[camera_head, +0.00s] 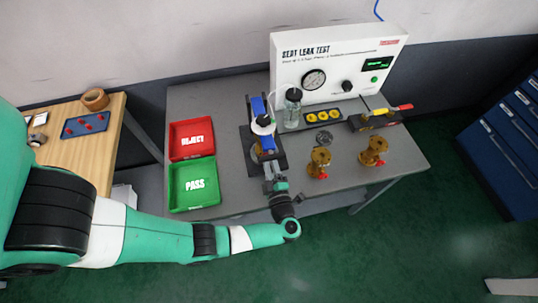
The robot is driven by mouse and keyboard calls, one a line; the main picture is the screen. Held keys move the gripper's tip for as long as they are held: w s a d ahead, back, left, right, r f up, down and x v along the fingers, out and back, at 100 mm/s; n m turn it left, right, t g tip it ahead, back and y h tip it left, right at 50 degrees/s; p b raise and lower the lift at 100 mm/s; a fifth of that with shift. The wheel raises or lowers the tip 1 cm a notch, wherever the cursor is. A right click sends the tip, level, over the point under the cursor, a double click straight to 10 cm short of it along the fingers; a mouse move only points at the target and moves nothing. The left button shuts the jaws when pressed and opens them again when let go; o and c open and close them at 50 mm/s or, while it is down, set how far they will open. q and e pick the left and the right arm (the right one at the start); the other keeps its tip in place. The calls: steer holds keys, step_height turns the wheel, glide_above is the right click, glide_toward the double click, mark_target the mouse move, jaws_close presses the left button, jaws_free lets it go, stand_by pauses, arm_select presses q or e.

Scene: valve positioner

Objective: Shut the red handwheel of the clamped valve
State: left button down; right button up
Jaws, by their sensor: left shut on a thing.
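The clamped valve sits in a blue-jawed clamp (257,106) on a dark plate at the middle of the bench. A white round cap (262,125) covers its top, and only a little brass shows. My left gripper (269,168) is at the near side of the clamp, shut on what appears to be the valve's red handwheel. The gripper hides the handwheel, so its turn cannot be seen. My right gripper is not in view.
Two loose brass valves (320,160) (374,150) with red handwheels stand to the right. A red REJECT tray (172,155) and green PASS tray (172,206) lie left. The SEAT LEAK TEST box (340,58) and a clear jar (292,112) stand behind.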

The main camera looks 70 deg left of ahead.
arm_select(q)
steer(key=m+p, duration=0.2)
steer(key=m, duration=0.2)
steer(key=shift+r+m, duration=0.15)
steer(key=shift+m, duration=0.15)
steer(key=m+p, duration=0.1)
steer(key=m, duration=0.3)
stand_by(0.4)
steer(key=shift+c, duration=2.2)
jaws_free()
steer(key=shift+f, duration=0.2)
steer(key=s+d, duration=0.1)
steer(key=d, duration=1)
steer(key=shift+s+d+b, duration=0.25)
steer(key=shift+s+b, duration=0.1)
steer(key=shift+b, duration=0.1)
